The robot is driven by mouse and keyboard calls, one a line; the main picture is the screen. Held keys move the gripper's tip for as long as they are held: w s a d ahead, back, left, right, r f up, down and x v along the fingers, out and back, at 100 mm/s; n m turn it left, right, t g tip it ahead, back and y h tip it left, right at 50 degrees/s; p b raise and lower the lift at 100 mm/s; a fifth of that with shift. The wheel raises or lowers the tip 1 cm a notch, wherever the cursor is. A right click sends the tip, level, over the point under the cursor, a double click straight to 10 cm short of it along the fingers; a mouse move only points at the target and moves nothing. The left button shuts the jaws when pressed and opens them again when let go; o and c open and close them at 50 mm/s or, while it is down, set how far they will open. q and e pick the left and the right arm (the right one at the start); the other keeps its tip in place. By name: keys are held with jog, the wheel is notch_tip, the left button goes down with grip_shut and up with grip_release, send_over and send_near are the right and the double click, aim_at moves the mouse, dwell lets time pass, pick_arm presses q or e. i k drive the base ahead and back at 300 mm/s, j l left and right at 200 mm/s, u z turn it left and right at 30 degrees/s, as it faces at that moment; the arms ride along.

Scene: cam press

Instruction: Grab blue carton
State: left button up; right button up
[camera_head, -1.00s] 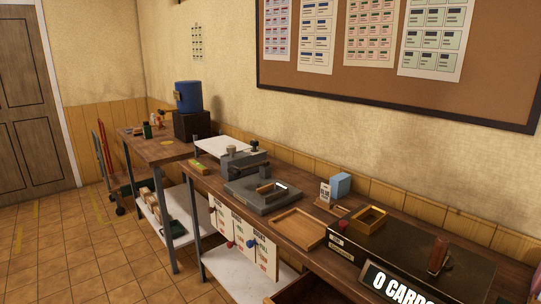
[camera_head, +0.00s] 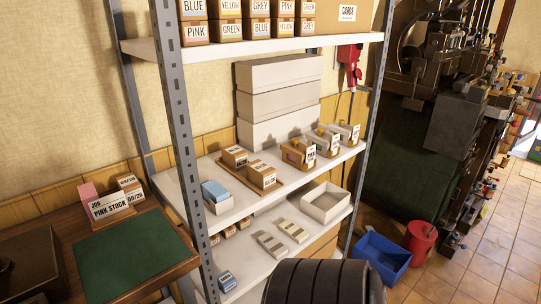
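Small cartons labelled by colour stand in two rows on the top shelf of a metal rack. One labelled BLUE (camera_head: 194,9) is at the left of the upper row, above a PINK carton (camera_head: 196,33). Another BLUE carton (camera_head: 262,28) is in the lower row, between GREEN and YELLOW ones. A light-blue block (camera_head: 215,191) sits in a white tray on the middle shelf. A small blue-labelled box (camera_head: 227,281) is on the lower shelf. Neither of my grippers is in view.
The rack's front post (camera_head: 185,150) stands left of the shelves. A bench with a green mat (camera_head: 130,262) is at left. A blue bin (camera_head: 382,257) and red bucket (camera_head: 421,240) are on the floor at right, before dark machinery (camera_head: 420,110).

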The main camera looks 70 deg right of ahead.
aim_at(225, 282)
jog(key=z, duration=1.85)
